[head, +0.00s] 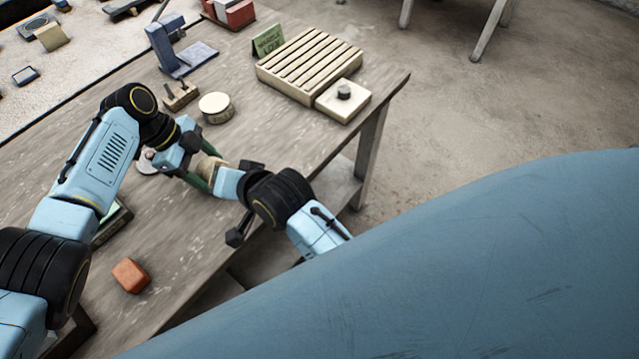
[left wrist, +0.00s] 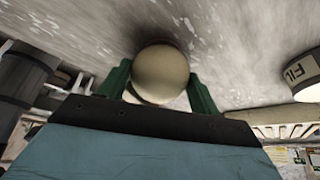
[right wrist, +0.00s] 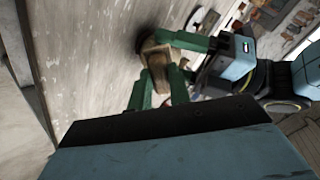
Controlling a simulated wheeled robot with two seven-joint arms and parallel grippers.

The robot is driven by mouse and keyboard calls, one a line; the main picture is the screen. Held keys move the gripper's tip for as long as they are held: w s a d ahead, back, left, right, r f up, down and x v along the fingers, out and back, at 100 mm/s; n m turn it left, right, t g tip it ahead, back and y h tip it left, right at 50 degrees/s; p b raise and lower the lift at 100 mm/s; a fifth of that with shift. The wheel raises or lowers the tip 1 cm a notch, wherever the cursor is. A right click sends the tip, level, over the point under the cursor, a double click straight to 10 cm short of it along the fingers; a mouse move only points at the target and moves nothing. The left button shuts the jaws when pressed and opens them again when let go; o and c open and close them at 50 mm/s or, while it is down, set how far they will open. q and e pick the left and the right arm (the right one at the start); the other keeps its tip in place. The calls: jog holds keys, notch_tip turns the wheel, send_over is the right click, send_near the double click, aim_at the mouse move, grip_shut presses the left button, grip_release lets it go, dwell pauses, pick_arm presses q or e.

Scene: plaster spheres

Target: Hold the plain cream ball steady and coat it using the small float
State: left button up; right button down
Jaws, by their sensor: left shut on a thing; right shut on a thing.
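The plain cream ball (left wrist: 160,73) sits between the green fingers of my left gripper (left wrist: 160,85), which is shut on it, low over the grey worktop. In the head view my left gripper (head: 199,172) comes down from the left, and the ball is mostly hidden by the two grippers. My right gripper (right wrist: 158,90) is shut on the small float (right wrist: 155,52), a tan piece seen between its green fingers in the right wrist view. The float is close beside the left gripper's fingers. Whether it touches the ball cannot be told.
A slatted wooden rack (head: 309,64) and a knobbed pale tile (head: 343,101) are at the table's far right. An orange block (head: 131,275) lies near the front. Bare worktop surrounds it.

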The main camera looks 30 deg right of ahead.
jog(key=shift+w, duration=0.1)
jog(key=shift+w+d+r, duration=0.4)
jog(key=shift+w+d, duration=0.05)
jog(key=shift+w, duration=0.05)
jog(key=shift+s+a+f, duration=0.85)
jog(key=shift+s+a, duration=0.15)
jog(key=shift+s, duration=0.1)
jog(key=shift+w+d+r, duration=0.85)
jog(key=shift+w+d, duration=0.2)
jog(key=shift+a+f, duration=0.1)
jog(key=shift+s+a+f, duration=0.8)
jog(key=shift+s+a, duration=0.15)
jog(key=shift+s, duration=0.1)
